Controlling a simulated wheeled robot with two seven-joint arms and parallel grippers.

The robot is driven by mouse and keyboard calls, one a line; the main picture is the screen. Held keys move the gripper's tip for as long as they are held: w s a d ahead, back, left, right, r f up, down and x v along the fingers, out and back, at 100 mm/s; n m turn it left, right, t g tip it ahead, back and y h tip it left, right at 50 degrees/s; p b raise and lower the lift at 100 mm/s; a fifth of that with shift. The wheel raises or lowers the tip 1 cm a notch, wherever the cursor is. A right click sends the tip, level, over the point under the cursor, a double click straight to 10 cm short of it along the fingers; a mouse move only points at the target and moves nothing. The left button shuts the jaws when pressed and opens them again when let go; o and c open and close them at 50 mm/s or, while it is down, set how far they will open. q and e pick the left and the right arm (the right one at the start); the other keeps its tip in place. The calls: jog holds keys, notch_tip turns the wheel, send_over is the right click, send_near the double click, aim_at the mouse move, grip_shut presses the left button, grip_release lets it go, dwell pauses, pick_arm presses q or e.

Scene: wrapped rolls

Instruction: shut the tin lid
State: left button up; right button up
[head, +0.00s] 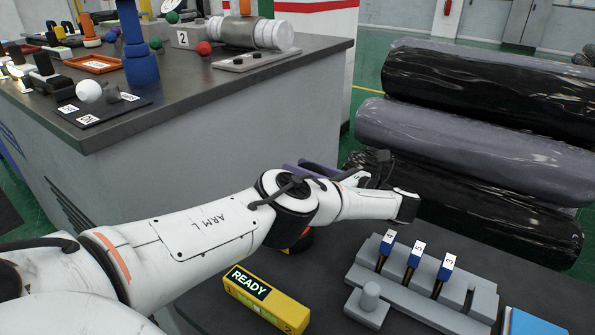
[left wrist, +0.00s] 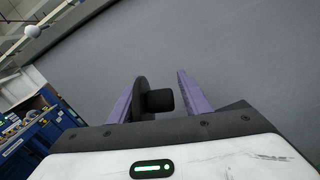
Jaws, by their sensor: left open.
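My left gripper (head: 308,170) is partly hidden behind my left arm in the head view, with its purple fingers beside the grey side of the workbench. In the left wrist view the purple fingers (left wrist: 160,76) are apart. A dark round piece with a stubby black knob (left wrist: 160,100) shows between them, close to the left finger; I cannot tell whether it is the tin lid or part of the gripper. A small red and black thing (head: 303,241) is mostly hidden under my arm. No tin or lid can be made out clearly. My right gripper is not in view.
The high workbench (head: 240,110) carries several small objects. A lower dark surface holds a yellow READY box (head: 265,299) and a grey rack (head: 425,289) with blue numbered tags. Wrapped rolls (head: 470,140) are stacked at the right.

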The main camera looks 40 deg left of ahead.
pick_arm(q)
jog(key=shift+a, duration=0.3)
jog(key=shift+s+r, duration=0.1)
jog(key=shift+r, duration=0.05)
grip_shut()
jog(key=shift+s+r+n+p, duration=0.1)
jog(key=shift+r+n+p, duration=0.3)
jog(key=shift+p, duration=0.25)
jog(key=shift+s+d+r+n+p, duration=0.1)
jog(key=shift+s+r+n+p, duration=0.1)
jog(key=shift+s+n+p, duration=0.4)
jog(key=shift+s+d+r+n, duration=0.1)
jog(key=shift+s+n, duration=0.65)
jog(key=shift+n, duration=0.55)
jog(key=shift+s+d+n, duration=0.1)
jog(key=shift+s+n, duration=0.6)
jog(key=shift+n, duration=0.6)
